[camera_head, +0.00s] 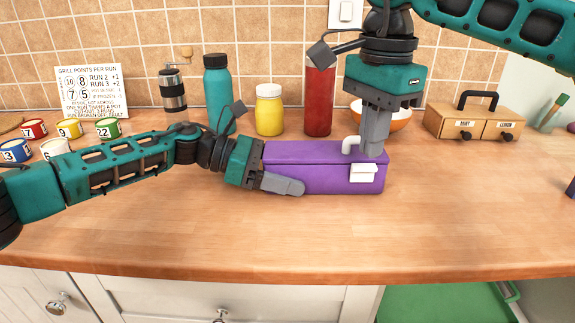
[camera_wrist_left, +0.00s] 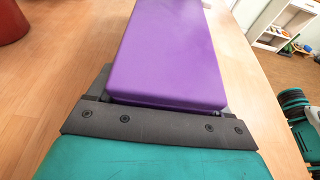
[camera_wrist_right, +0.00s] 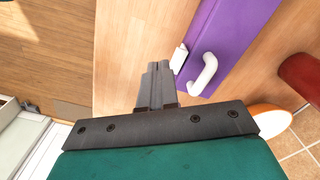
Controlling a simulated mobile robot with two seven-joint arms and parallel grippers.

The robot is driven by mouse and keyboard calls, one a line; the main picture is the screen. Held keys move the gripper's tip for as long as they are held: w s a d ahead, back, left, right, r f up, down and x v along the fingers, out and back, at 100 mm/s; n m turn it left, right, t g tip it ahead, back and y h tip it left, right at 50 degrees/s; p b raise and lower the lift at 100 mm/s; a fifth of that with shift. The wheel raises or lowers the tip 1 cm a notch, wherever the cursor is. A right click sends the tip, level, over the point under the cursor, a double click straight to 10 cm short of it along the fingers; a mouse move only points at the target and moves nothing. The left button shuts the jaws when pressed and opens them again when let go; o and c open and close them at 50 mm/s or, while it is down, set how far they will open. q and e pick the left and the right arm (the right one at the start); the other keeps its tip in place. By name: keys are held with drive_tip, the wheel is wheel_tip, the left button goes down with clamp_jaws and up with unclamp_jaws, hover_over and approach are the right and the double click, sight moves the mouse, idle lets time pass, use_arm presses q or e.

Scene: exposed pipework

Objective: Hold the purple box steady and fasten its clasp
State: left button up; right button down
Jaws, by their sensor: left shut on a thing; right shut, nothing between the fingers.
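The purple box (camera_head: 310,178) lies lengthwise on the wooden counter with its lid down. It has a white clasp plate (camera_head: 363,173) on its front near the right end and a white bent bail (camera_head: 349,145) standing up at the lid. The plate (camera_wrist_right: 179,57) and bail (camera_wrist_right: 205,75) also show in the right wrist view. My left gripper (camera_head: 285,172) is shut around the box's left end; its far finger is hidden. My right gripper (camera_head: 373,150) points down by the clasp, shut and empty. Its fingertips look close to the plate; whether they touch cannot be told.
Behind the box stand a teal bottle (camera_head: 218,92), a yellow jar (camera_head: 269,110), a red cylinder (camera_head: 319,98) and an orange bowl (camera_head: 398,118). A wooden caddy (camera_head: 465,122) is at right. Several small numbered cans are at left. The counter in front is clear.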

use_arm(q)
drive_tip(key=o, duration=0.8)
